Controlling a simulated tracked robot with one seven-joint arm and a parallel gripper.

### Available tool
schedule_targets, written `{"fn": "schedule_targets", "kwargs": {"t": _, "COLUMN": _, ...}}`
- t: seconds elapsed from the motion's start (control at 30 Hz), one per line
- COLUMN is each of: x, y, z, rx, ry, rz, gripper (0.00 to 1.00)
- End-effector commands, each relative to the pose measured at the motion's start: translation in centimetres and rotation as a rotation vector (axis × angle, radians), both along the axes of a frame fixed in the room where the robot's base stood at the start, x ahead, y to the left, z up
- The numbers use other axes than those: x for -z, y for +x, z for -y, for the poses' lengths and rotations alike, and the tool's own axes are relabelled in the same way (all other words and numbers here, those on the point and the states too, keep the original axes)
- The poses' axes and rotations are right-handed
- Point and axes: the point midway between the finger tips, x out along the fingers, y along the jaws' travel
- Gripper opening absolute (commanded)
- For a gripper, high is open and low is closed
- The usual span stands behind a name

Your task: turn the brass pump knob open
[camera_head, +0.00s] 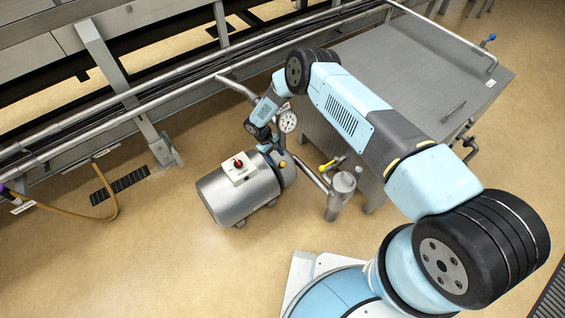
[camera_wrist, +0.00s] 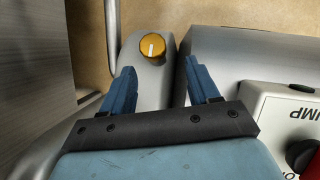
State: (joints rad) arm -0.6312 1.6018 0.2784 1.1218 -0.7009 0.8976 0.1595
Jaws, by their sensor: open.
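The brass pump knob (camera_wrist: 153,46) is a round yellow-orange cap with a white line across its face, on a grey metal body. In the wrist view it lies just beyond my open gripper (camera_wrist: 158,75), slightly left of the midline between the two blue fingers. The fingers do not appear to touch it. In the head view the knob shows as a small orange spot (camera_head: 283,164) on the end of the pump (camera_head: 238,190), with my gripper (camera_head: 277,150) close by, partly hidden by the wrist.
A white box marked PUMP (camera_wrist: 285,110) with a red knob (camera_wrist: 304,158) stands right of my gripper. A pressure gauge (camera_head: 288,122), pipes and a yellow-handled valve (camera_head: 327,167) are close to the arm. A steel cabinet (camera_head: 400,65) stands behind. Floor in front of the pump is clear.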

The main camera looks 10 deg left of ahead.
Motion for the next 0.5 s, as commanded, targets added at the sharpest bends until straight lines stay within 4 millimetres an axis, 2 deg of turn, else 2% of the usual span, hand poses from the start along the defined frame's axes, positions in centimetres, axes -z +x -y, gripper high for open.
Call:
{"fn": "schedule_targets", "kwargs": {"t": 0.17, "x": -0.1, "y": -0.5, "z": 2.2, "rx": 0.0, "ry": -0.002, "rz": -0.001, "gripper": 0.6}}
{"fn": "schedule_targets", "kwargs": {"t": 0.3, "x": 1.5, "y": -0.6, "z": 2.8, "rx": 0.002, "ry": -0.001, "rz": -0.001, "gripper": 0.6}}
{"fn": "schedule_targets", "kwargs": {"t": 0.5, "x": 2.6, "y": -0.6, "z": 3.2, "rx": 0.001, "ry": 0.0, "rz": 0.0, "gripper": 0.6}}
